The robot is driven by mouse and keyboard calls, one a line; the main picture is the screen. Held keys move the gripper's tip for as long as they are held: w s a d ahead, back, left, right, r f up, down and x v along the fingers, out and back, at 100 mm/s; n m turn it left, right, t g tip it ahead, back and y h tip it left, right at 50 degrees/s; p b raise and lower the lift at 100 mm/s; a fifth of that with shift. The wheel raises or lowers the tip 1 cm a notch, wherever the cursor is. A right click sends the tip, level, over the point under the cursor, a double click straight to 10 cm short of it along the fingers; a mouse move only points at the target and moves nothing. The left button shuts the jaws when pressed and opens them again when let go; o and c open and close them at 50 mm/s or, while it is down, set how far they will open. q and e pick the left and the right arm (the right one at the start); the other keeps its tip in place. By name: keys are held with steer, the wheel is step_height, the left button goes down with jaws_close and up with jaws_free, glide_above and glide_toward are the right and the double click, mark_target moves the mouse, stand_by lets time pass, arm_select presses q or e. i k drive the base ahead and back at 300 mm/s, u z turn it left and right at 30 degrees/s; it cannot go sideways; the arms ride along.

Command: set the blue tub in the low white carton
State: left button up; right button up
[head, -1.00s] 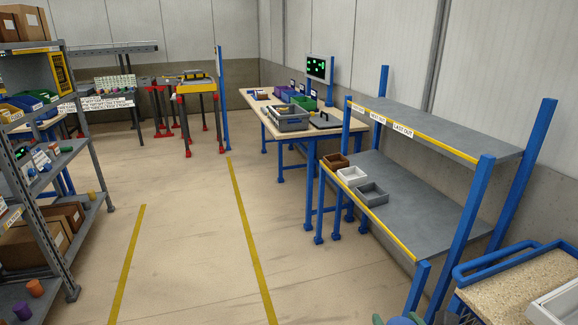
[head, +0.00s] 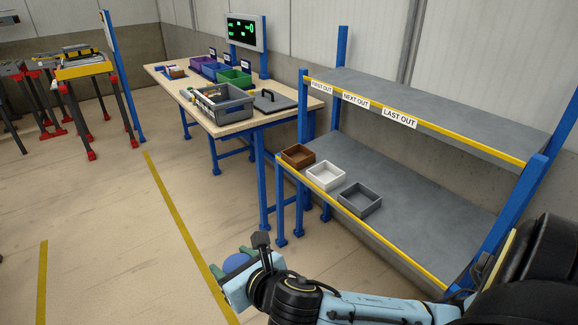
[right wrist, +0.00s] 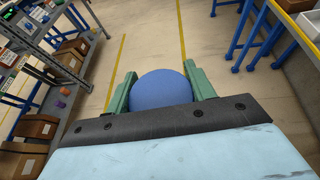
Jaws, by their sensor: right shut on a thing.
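The blue tub (right wrist: 162,90) is between the green fingers of my right gripper (right wrist: 157,78) in the right wrist view, and the fingers are shut on it. In the head view the tub (head: 235,263) shows only in part, held above the floor and left of the shelf rack. The low white carton (head: 319,183) stands on the rack's lower shelf, between a brown carton and a grey one. Its inside looks empty. My right gripper is lower in the picture and to the left of the carton, well apart from it. My left gripper is not in view.
The brown carton (head: 298,156) and grey carton (head: 359,200) flank the white one near the shelf's yellow front edge (head: 352,230). An upper shelf (head: 430,105) overhangs behind. A blue-legged table (head: 240,124) with a grey crate stands beyond.

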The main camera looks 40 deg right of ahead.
mark_target(325, 176)
steer(key=z, duration=0.15)
steer(key=i, duration=1.65)
steer(key=z, duration=1.25)
steer(key=i, duration=1.25)
steer(key=z, duration=0.75)
